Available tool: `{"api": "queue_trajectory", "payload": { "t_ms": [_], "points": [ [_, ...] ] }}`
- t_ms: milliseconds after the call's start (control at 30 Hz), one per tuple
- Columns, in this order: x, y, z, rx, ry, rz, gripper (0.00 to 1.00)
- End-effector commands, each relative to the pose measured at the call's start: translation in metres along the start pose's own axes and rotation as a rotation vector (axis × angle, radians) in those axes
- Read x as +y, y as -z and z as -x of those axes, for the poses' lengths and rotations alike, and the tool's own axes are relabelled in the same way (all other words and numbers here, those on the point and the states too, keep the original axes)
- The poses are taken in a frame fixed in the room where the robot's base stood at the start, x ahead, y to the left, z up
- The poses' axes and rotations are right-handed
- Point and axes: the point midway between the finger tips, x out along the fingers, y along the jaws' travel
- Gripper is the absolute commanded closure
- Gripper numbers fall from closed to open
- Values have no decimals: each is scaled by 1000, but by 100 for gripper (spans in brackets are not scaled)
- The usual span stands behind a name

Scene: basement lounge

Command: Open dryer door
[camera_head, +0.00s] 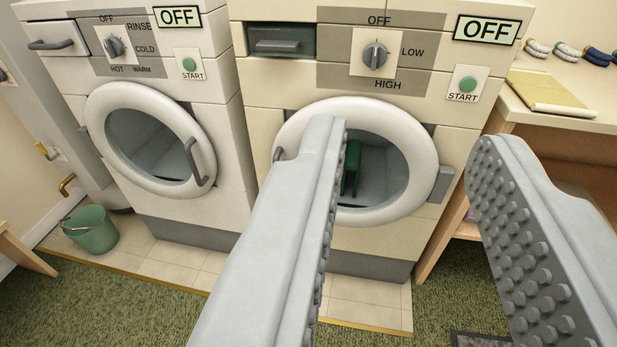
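The dryer (395,95) is the cream machine in the middle, with an OFF/LOW/HIGH dial (375,55) and an OFF display. Its round door (412,140) has a thick white rim and looks shut. A grey hinge block (441,184) is on the rim's right side. A small part of the grey handle (277,154) shows at the rim's left; the rest is hidden behind my left finger. A green item (351,168) shows through the glass. My gripper (408,140) is wide open and empty, its fingers in front of the door.
A washer (68,105) with a round door and grey handle (196,162) stands to the left. A green bucket (91,230) is on the floor at far left. A wooden table (560,118) with a folded yellow cloth (548,92) stands right. Green carpet lies in front.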

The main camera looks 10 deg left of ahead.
Motion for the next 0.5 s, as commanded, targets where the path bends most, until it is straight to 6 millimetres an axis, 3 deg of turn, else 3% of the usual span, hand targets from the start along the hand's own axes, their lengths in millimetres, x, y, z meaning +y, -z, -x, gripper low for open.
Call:
{"api": "queue_trajectory", "payload": {
  "t_ms": [267,500],
  "points": [
    [-13,-24,-66,-4,33,-9,66],
    [-30,-57,-130,2,65,-16,66]
  ]
}}
